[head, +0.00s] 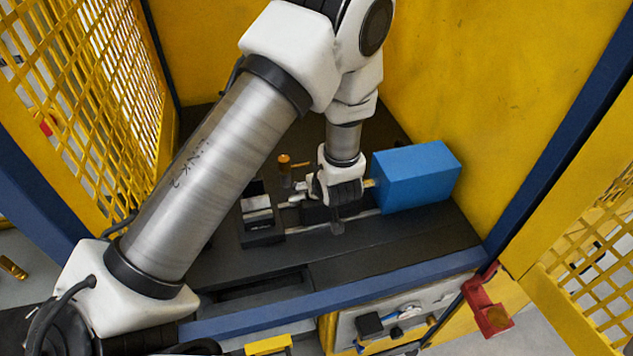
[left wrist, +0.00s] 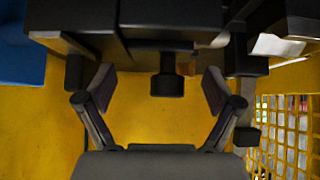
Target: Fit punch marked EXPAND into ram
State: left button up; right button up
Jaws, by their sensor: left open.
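My left gripper (head: 337,215) reaches down into the press bay, just left of the blue ram housing (head: 415,178). In the left wrist view the left gripper (left wrist: 158,88) is open, its two fingers spread wide. A short dark cylinder with a wider end (left wrist: 167,82), perhaps a punch, shows between the fingers, with clear gaps on both sides. No EXPAND marking is readable on it. A small part of the ram's rod (head: 369,183) shows at the housing's left face; the gripper hides the rest. My right gripper is out of view.
A dark block with a pale top (head: 257,207) stands left of the gripper. A copper-coloured cylinder (head: 285,168) stands behind it. Yellow walls and mesh guards enclose the bay; a blue rail (head: 340,303) crosses its front. The dark deck at front right is clear.

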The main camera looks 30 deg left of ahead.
pick_arm(q)
jog(key=v, duration=0.6)
jog(key=shift+r, duration=0.3)
jog(key=shift+s+d+r, duration=0.1)
jog(key=shift+s+d, duration=0.15)
jog(key=shift+d, duration=0.05)
